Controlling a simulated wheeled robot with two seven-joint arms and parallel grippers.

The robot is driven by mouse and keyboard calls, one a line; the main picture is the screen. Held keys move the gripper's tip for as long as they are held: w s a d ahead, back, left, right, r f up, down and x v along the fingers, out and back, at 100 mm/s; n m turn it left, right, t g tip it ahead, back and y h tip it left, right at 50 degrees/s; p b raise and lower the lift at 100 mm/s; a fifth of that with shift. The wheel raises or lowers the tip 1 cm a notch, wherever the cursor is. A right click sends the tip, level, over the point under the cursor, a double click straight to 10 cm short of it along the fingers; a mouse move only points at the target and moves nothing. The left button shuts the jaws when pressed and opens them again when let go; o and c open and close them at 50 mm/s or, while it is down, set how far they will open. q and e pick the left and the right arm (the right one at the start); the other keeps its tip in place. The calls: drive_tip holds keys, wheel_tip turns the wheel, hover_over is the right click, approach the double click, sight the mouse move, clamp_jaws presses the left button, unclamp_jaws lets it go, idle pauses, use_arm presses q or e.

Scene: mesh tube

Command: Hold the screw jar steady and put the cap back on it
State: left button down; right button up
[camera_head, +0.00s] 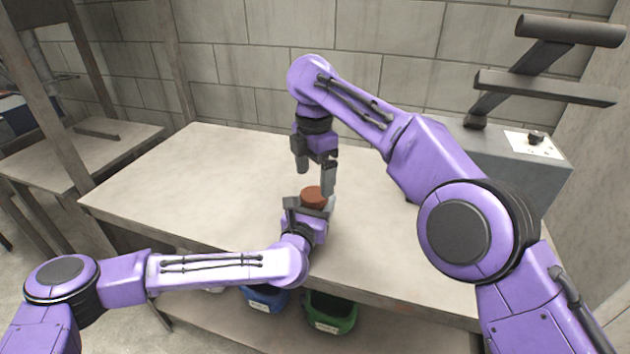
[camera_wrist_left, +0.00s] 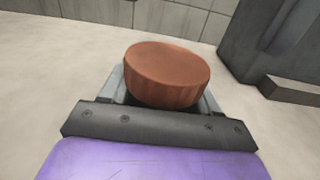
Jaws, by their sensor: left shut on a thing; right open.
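The reddish-brown cap (camera_head: 313,194) sits at the top of the screw jar, whose body is mostly hidden by my left gripper. The cap also shows large in the left wrist view (camera_wrist_left: 167,73), looking level, between the grey fingers. I cannot tell whether its thread is engaged. My left gripper (camera_head: 314,207) is shut on the jar from the front, below the cap. My right gripper (camera_head: 315,174) points down just above the cap, open and empty, with one finger to each side and apart from the cap.
The pale table (camera_head: 180,185) is clear to the left and behind the jar. A grey machine (camera_head: 530,185) with dark bars stands at the right. A blue bin (camera_head: 266,299) and a green bin (camera_head: 330,312) are below the front edge.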

sight(315, 193)
drive_tip(key=shift+c, duration=0.3)
drive_tip(key=shift+a+f+n, duration=0.2)
drive_tip(key=shift+a+n, duration=0.1)
drive_tip(key=shift+a, duration=0.5)
drive_tip(key=shift+a+r+n+y, duration=0.1)
drive_tip(key=shift+r+n+y, duration=0.25)
drive_tip(key=shift+r, duration=0.35)
drive_tip(key=shift+d+r+n, duration=0.4)
drive_tip(key=shift+r+n, duration=0.05)
drive_tip(key=shift+r, duration=0.15)
drive_tip(key=shift+d+r+n, duration=0.4)
drive_tip(key=shift+r, duration=0.2)
drive_tip(key=shift+d, duration=0.25)
drive_tip(key=shift+w+f, duration=0.1)
drive_tip(key=shift+f, duration=3.85)
